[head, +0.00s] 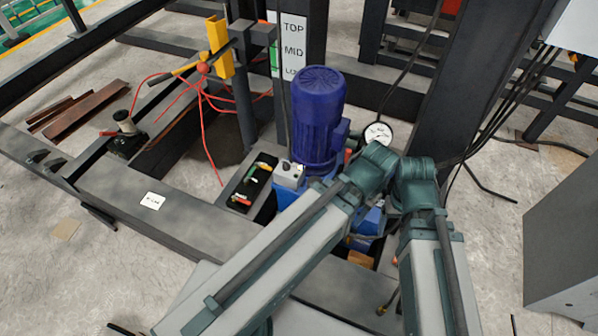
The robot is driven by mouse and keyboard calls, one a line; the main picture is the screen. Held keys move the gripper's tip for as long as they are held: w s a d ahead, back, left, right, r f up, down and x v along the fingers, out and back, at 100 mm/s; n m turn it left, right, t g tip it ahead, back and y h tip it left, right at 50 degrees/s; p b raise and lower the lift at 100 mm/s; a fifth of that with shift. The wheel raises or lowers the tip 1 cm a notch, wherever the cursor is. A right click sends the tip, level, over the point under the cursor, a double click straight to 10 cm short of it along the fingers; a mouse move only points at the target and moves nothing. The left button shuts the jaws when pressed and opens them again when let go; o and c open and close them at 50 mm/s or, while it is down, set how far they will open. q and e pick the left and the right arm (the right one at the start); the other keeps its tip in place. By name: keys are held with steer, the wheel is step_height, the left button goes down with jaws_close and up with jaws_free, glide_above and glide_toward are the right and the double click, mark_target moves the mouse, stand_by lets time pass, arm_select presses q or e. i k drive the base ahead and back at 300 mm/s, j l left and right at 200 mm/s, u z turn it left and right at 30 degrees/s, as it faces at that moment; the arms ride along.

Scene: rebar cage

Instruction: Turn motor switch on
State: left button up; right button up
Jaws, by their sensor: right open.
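The blue motor (318,115) stands upright in the middle of the view on a blue base. A small pale switch box (289,175) with a dark knob sits low at its left side. Whether the switch is on or off is too small to tell. My grey and teal arm links cross the front of the motor's base, with teal joints to the right of the motor. I cannot clearly make out the fingertips of my right gripper, and no contact with the switch box shows. My left gripper is not visible.
A black tray (250,182) with coloured items lies left of the switch box. A pressure gauge (378,134) is right of the motor. A yellow post (219,48) with red cables stands behind. Dark steel beams (180,222) surround the motor. A grey cabinet (565,230) stands at right.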

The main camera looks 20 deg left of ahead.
mark_target(286, 166)
steer(key=j, duration=1.9)
